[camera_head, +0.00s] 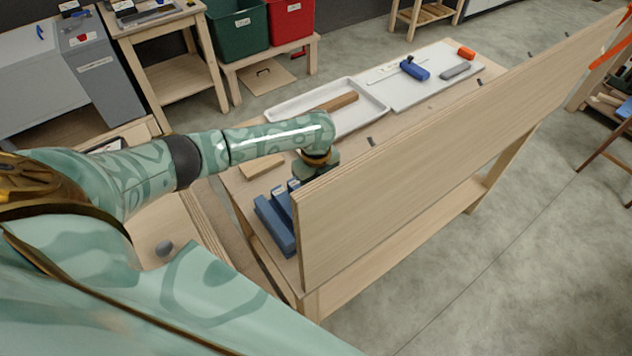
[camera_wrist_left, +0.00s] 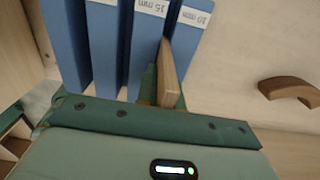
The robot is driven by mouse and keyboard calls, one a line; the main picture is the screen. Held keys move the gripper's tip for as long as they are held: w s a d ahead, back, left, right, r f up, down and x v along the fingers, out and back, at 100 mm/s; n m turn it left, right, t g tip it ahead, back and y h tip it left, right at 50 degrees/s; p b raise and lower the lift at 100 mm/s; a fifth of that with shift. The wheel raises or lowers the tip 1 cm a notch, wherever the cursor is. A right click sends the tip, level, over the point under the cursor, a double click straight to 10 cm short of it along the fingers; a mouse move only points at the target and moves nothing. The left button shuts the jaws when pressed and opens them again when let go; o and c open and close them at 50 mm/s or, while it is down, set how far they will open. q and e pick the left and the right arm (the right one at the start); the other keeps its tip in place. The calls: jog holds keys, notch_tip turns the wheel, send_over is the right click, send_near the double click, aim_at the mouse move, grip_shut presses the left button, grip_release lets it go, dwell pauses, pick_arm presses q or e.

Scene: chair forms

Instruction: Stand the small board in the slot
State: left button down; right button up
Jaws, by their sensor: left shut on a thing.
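The small board (camera_wrist_left: 170,75) is a thin wooden piece in the left wrist view, and my left gripper (camera_wrist_left: 158,88) is shut on it. Its edge is at the gap between the blue uprights labelled 15 mm and 10 mm; I cannot tell whether it is inside the slot. The blue slotted block (camera_wrist_left: 107,40) has several upright walls. In the head view the block (camera_head: 274,226) sits at the table's near left end, with my left gripper (camera_head: 298,184) just behind it. The small board is hidden there. My right gripper is not in view.
A tall wooden panel (camera_head: 420,140) stands along the table's right side, close to the block. A white tray (camera_head: 372,112) with a wooden strip (camera_head: 338,102) and a white board (camera_head: 440,92) with blue, grey and orange items lie farther back. A brown curved piece (camera_wrist_left: 290,89) shows at right.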

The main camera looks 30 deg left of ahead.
pick_arm(q)
jog(key=shift+f+b, duration=0.3)
jog(key=shift+f, duration=0.4)
jog(key=c, duration=1.5)
grip_release()
jog(key=shift+o, duration=0.2)
jog(key=shift+r, duration=0.15)
notch_tip(320, 180, up, 16)
jog(key=p, duration=0.4)
